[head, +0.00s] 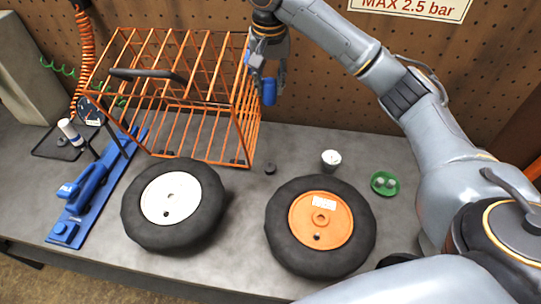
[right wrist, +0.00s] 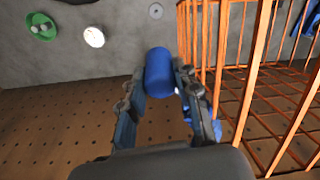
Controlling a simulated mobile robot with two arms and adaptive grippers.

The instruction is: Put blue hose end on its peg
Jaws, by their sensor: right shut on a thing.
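My right gripper (head: 268,78) is shut on a blue cylinder, which looks like the blue hose end (head: 269,92). It holds it in the air in front of the pegboard, just right of the orange wire cage. In the right wrist view the blue hose end (right wrist: 159,72) sits between the two fingers (right wrist: 163,95). I cannot make out its peg. My left gripper is not in view.
The orange wire cage (head: 205,95) stands close to my right gripper. Two wheels, one with a white hub (head: 172,198) and one orange (head: 321,220), lie on the grey bench. A white cup (head: 331,159), green dish (head: 385,183) and blue stand (head: 100,185) are around them.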

